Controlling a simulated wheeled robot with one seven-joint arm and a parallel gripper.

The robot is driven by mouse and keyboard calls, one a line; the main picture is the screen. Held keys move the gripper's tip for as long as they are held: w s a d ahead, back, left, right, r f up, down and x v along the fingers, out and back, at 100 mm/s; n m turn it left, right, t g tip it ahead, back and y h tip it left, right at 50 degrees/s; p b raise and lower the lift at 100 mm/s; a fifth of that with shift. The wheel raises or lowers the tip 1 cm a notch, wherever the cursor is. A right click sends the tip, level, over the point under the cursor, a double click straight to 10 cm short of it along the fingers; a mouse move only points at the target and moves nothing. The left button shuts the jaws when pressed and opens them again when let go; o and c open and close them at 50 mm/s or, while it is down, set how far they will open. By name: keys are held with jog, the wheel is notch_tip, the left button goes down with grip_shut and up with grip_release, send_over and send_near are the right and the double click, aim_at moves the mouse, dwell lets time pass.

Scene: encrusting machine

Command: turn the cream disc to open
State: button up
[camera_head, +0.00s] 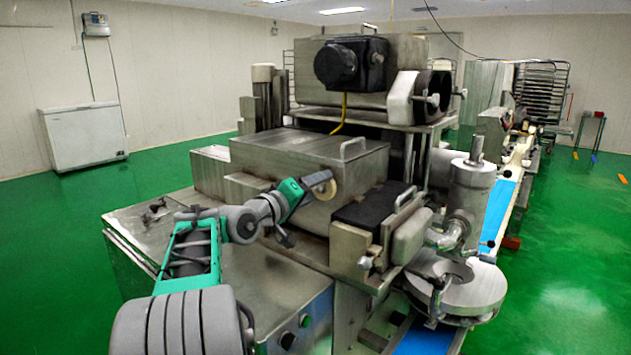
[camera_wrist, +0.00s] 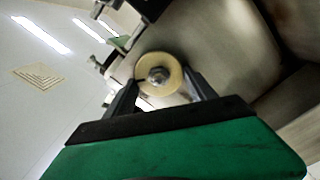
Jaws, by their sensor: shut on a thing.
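The cream disc (camera_head: 321,186) is a small round knob on the side of the steel machine housing. In the wrist view the cream disc (camera_wrist: 172,73) shows a metal bolt at its centre. My gripper (camera_head: 308,190) has reached the disc from the left. In the wrist view the two dark fingers of my gripper (camera_wrist: 160,88) stand on either side of the disc and are shut on it. The fingers hide the lower left and lower right edges of the disc. Whether the disc has turned cannot be told.
The steel housing (camera_head: 300,147) rises behind my gripper and has a handle on top. A dark-topped block (camera_head: 371,211) stands to the right. Open green floor (camera_head: 60,230) is at the left.

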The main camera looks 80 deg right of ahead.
jog(key=shift+w+f+n+p, duration=0.1)
jog(key=shift+f+n+p, duration=0.05)
jog(key=shift+n+p, duration=3)
jog(key=shift+n+b, duration=0.5)
jog(key=shift+n, duration=0.05)
jog(key=o, duration=1.4)
jog(key=shift+c, duration=0.2)
jog(key=shift+w+a+f, duration=0.15)
jog(key=shift+a, duration=0.15)
jog(key=b+v, duration=0.2)
jog(key=v, duration=0.5)
jog(key=shift+b, duration=0.3)
